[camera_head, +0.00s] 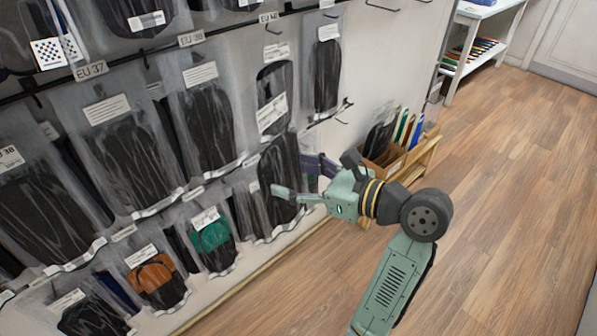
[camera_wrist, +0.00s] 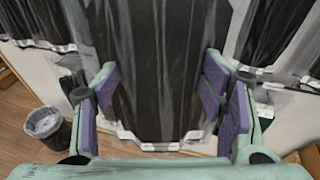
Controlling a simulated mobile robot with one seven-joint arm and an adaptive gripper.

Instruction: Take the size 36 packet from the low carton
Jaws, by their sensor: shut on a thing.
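My gripper (camera_head: 296,178) is in front of the wall rack, shut on a clear packet with a black insole (camera_head: 280,170). In the wrist view, my gripper (camera_wrist: 160,80) has its purple pads on either side of the packet (camera_wrist: 158,95), whose pale lower edge faces me. A label shows near the packet's top in the head view, but I cannot read its size. The low carton (camera_head: 395,170) stands behind and to the right of my gripper, with dark, green and blue packets upright in it. My gripper and forearm partly hide it.
Many hanging insole packets (camera_head: 205,125) crowd the rack close to the left of my gripper. A white shelf unit (camera_head: 470,50) stands at the back. The wood floor (camera_head: 500,220) on the right is clear. A waste bin (camera_wrist: 45,125) shows in the wrist view.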

